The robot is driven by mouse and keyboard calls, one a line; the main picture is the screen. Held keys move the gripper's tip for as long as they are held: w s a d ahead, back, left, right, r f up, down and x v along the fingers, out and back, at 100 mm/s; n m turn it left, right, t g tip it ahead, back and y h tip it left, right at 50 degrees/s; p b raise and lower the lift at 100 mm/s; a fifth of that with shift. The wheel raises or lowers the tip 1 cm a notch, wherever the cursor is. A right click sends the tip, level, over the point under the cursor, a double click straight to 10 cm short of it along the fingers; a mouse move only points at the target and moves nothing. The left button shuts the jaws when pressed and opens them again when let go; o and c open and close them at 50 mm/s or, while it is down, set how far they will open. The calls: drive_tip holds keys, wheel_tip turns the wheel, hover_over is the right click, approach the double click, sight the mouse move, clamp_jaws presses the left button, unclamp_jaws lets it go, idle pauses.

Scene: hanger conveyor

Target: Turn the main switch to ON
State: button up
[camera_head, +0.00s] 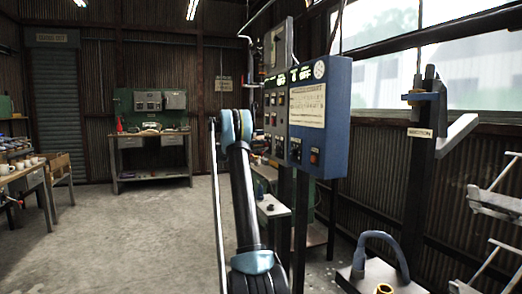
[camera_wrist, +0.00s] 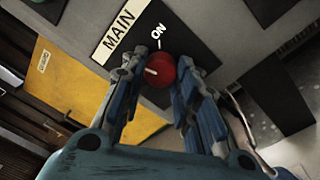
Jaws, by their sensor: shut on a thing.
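The main switch (camera_wrist: 160,72) is a round red knob with a pale pointer line, on a dark plate below the MAIN label (camera_wrist: 118,36) and the ON mark (camera_wrist: 158,32) in the wrist view. The pale line points to the left of the ON mark in the picture. My gripper (camera_wrist: 160,90) is shut on the red knob, one blue-padded finger on each side. In the head view the blue control panel (camera_head: 322,130) stands at centre right. My arm reaches up in front of its left side, and my gripper and the main switch cannot be made out there.
A yellow panel (camera_wrist: 80,90) lies at the left of the wrist view. In the head view, a workbench (camera_head: 152,142) stands at the back wall and a table (camera_head: 22,174) with mugs at the left. A post with a SECTION label (camera_head: 420,133) stands at the right. The concrete floor at centre left is clear.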

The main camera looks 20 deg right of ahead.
drive_tip(key=m, duration=0.6)
drive_tip(key=shift+f+m, duration=0.1)
drive_tip(key=shift+m, duration=0.3)
drive_tip(key=m+g, duration=0.1)
drive_tip(key=m, duration=0.5)
idle(0.3)
drive_tip(key=o, duration=1.1)
drive_tip(key=shift+w, duration=0.1)
drive_tip(key=shift+c, duration=0.2)
drive_tip(key=shift+a, duration=0.1)
drive_tip(key=a, duration=1.1)
drive_tip(key=shift+s+a+f, duration=0.2)
drive_tip(key=shift+a+f, duration=0.2)
drive_tip(key=shift+f, duration=0.05)
